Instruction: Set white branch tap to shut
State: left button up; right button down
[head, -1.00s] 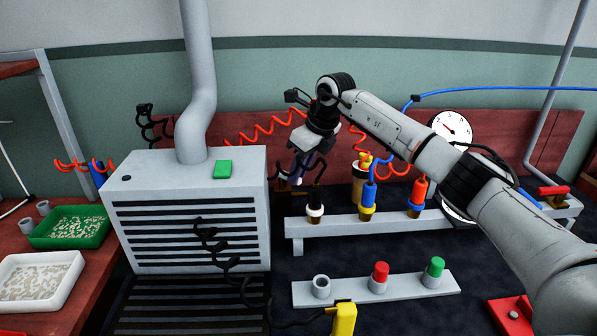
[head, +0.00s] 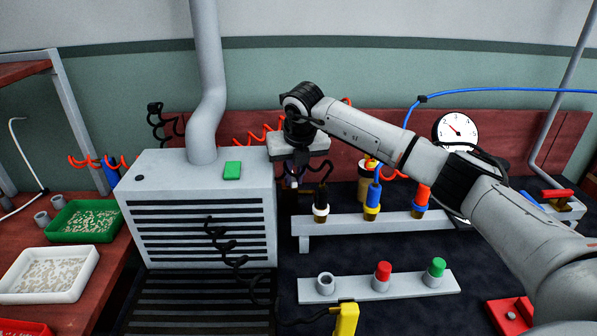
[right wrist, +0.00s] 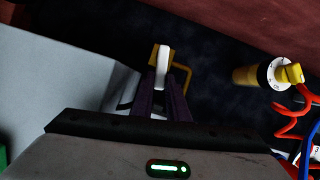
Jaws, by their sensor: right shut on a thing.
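The white branch tap's lever (right wrist: 164,62) stands out as a narrow white bar in the right wrist view, on a brass body (right wrist: 154,57). My right gripper (right wrist: 164,84) has its dark fingers shut on the white lever. In the head view my right gripper (head: 296,172) points down behind the rail, just right of the grey vented box. There only a small white bit of the tap shows, and its body is mostly hidden. I cannot tell the lever's exact setting. My left gripper is in neither view.
A grey vented box (head: 200,167) stands close on the left of the gripper. A rail (head: 400,224) with black, blue and red hose plugs stands in front. A brass valve with a yellow knob (right wrist: 290,73) sits to the right, near red coiled hose (right wrist: 292,120).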

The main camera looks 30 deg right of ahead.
jog(key=shift+w+a+m+h, duration=0.25)
jog(key=shift+a+m+h, duration=0.2)
jog(key=shift+m, duration=0.55)
jog(key=c, duration=1.7)
grip_release()
jog(key=shift+a, duration=0.1)
